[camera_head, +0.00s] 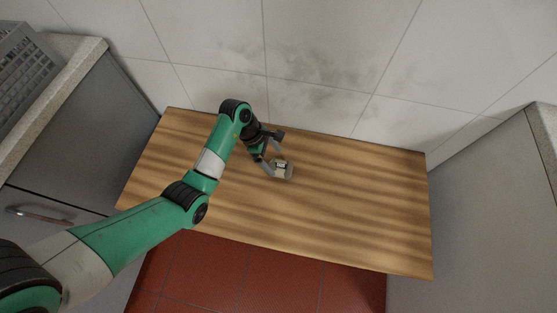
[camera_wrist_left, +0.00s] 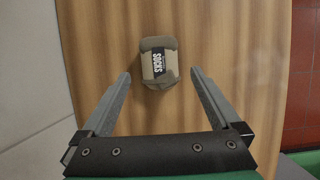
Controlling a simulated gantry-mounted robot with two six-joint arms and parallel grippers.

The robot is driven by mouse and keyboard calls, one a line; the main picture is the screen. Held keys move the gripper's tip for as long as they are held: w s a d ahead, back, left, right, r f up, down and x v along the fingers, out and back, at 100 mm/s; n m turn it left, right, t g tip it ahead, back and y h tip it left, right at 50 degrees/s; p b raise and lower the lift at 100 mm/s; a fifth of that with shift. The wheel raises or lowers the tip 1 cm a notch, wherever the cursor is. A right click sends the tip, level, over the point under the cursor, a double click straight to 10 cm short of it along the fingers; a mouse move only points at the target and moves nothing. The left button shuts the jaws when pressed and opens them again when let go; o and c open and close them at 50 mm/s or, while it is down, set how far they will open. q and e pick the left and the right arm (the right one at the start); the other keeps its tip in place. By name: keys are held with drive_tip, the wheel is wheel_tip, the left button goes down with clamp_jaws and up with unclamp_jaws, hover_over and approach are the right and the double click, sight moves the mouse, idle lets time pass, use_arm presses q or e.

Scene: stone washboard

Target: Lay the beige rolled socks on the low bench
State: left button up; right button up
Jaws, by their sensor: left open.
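The beige rolled socks (camera_head: 284,171) with a dark label reading "SOCKS" lie on the low wooden bench (camera_head: 350,210), a little left of its middle. My left gripper (camera_head: 273,156) is open at the socks. In the left wrist view the socks (camera_wrist_left: 158,62) sit just beyond and between the open fingertips (camera_wrist_left: 159,75), with a gap on both sides. The fingers do not touch the socks there. My right gripper is not in view.
A grey cabinet with a stone top (camera_head: 75,45) and a grey crate (camera_head: 25,62) stands at the left. Another grey cabinet (camera_head: 490,190) stands at the right. A tiled wall (camera_head: 320,60) is behind the bench. The bench's right half is clear.

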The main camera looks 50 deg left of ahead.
use_arm(q)
drive_tip(key=p+v, duration=0.2)
drive_tip(key=v, duration=0.4)
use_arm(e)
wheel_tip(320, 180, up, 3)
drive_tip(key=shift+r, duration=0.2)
